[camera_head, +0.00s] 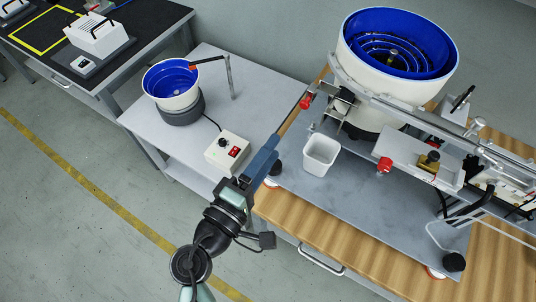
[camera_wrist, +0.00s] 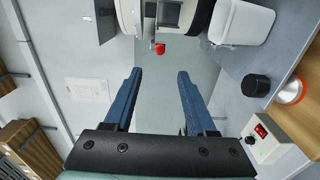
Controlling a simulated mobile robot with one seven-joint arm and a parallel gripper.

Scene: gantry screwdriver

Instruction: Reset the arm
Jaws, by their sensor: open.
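My gripper (camera_head: 264,158) is held up over the gap between the small side table and the wooden workbench in the head view. In the wrist view my gripper (camera_wrist: 158,74) shows two blue fingers spread wide apart with nothing between them. The fingers touch nothing that I can see. Beyond the fingertips, a red knob (camera_wrist: 160,48) and grey floor or panel show.
A white bin (camera_head: 321,154) stands on the grey plate (camera_head: 360,195) right of my gripper. A control box (camera_head: 227,151) and small blue bowl feeder (camera_head: 172,84) stand on the left table. A large blue bowl feeder (camera_head: 398,45) and rail machinery fill the right.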

